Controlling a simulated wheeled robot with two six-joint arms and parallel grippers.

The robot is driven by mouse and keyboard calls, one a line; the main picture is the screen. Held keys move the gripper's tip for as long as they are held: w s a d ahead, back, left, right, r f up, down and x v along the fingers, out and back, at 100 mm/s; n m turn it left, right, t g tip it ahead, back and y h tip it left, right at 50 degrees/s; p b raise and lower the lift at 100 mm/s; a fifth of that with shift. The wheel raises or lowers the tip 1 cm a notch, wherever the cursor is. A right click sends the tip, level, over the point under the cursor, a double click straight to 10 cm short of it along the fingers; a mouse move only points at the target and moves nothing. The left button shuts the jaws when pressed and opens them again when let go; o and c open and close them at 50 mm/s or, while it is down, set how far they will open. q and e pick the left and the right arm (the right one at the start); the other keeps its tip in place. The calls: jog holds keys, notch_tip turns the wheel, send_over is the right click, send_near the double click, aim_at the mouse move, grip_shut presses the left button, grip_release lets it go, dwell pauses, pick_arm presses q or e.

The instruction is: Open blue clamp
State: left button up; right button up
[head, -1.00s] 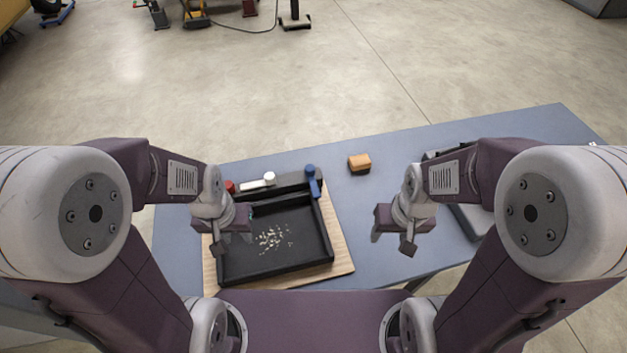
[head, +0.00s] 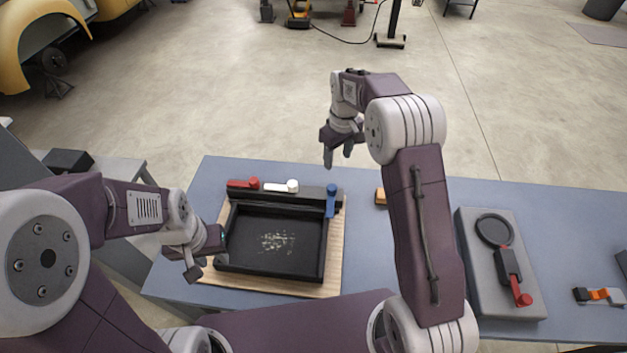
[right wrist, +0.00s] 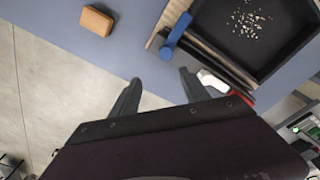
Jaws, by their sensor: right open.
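The blue clamp (head: 331,203) sits at the right end of the black bar along the back of a black tray (head: 268,272). Its rounded end is at the back and its arm points toward the front along the tray's right side. It also shows in the right wrist view (right wrist: 177,37). My right gripper (head: 338,157) is open and empty, raised behind the clamp in the head view. In the right wrist view its fingers (right wrist: 160,92) are apart, with the clamp beyond them. My left gripper (head: 207,257) looks open and empty beside the tray's left edge.
A red clamp (head: 243,183) and a white clamp (head: 284,187) are on the same bar, left of the blue one. A wooden board (head: 333,270) lies under the tray. An orange block (head: 381,196) lies to the right. A grey case (head: 478,290) stands further right.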

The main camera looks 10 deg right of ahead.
aim_at(332, 187)
jog(key=shift+g, duration=0.5)
jog(key=f, duration=0.2)
jog(key=a+f, duration=0.1)
jog(key=f, duration=0.1)
jog(key=shift+s+a, duration=0.2)
notch_tip(332, 187, down, 8)
jog(key=p, duration=0.2)
jog(key=shift+d+f+p, duration=0.15)
jog(key=shift+p, duration=0.2)
jog(key=shift+f, duration=0.4)
pick_arm(q)
jog(key=r, duration=0.3)
jog(key=shift+s+a, duration=0.1)
jog(key=shift+a, duration=0.15)
pick_arm(e)
jog(key=shift+s, duration=0.1)
grip_shut()
jog(key=shift+r, duration=0.1)
